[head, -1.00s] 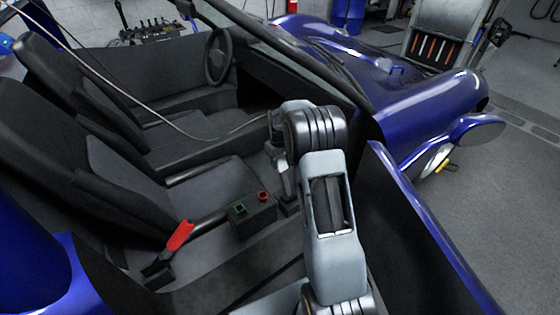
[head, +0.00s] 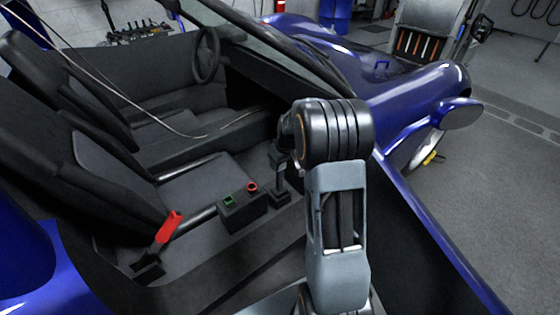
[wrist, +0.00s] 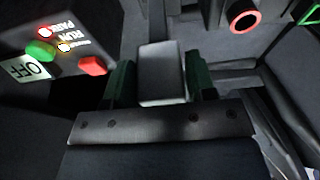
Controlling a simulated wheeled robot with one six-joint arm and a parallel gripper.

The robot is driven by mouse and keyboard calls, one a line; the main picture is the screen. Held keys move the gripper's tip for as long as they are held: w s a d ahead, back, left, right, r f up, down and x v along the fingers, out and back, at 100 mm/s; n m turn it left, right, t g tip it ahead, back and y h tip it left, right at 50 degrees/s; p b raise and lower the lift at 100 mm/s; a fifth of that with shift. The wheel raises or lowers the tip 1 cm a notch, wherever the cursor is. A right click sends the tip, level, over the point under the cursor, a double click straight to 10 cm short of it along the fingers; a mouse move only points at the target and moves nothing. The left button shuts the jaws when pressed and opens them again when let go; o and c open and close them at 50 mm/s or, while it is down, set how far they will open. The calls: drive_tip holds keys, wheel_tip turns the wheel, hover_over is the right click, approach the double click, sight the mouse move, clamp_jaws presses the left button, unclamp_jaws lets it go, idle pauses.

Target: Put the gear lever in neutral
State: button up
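The lever's lower part is hidden in the wrist view. In the head view my wrist hangs just above the lever and hides its top and the fingers.
A box with a green and a red button (head: 242,209) stands beside the lever. A red-gripped handle (head: 169,230) is nearer the seat. A panel with an OFF label (wrist: 45,50) is at left in the wrist view. The blue door (head: 430,225) and seats (head: 125,165) bound the space.

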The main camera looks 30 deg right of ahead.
drive_tip(key=o, duration=0.3)
drive_tip(key=shift+w, duration=0.1)
drive_tip(key=shift+r, duration=0.1)
drive_tip(key=p+v, duration=0.4)
drive_tip(key=v, duration=0.9)
drive_tip(key=shift+r+p, duration=0.3)
drive_tip(key=shift+r, duration=0.05)
drive_tip(key=shift+a+r, duration=0.1)
